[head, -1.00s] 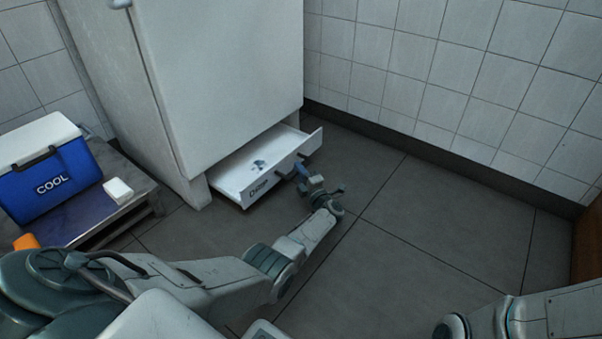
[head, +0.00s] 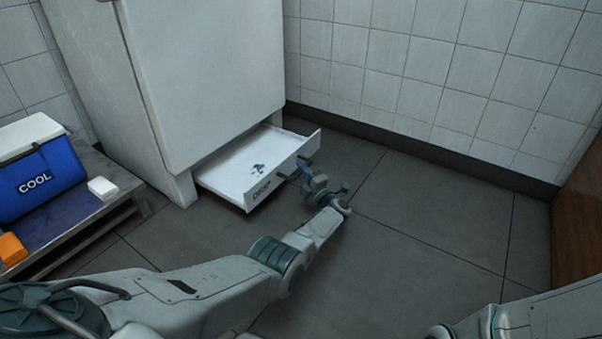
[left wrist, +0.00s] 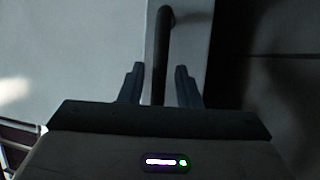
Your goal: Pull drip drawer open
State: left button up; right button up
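The white drip drawer (head: 225,179) sticks out of the foot of the tall white cabinet (head: 205,70), partly open, with a dark label on its front. A small blue-grey mark or object (head: 258,169) shows on its floor. My left gripper (head: 300,174) is at the drawer's front. My right gripper is out of view; only part of my right arm shows at bottom right.
A low metal table (head: 125,178) at left carries a blue cooler (head: 40,180) with a white lid, a small white block (head: 102,187) and an orange block (head: 11,248). Tiled walls stand behind. The dark floor (head: 430,215) right of the drawer is clear.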

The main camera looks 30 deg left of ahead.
pick_arm(q)
jog(key=shift+d, duration=0.1)
jog(key=p+v, duration=0.3)
jog(key=v, duration=0.6)
jog(key=shift+s+d+p, duration=0.25)
jog(key=shift+p, duration=0.15)
jog(key=shift+s+d+f, duration=0.2)
jog(key=shift+d, duration=0.25)
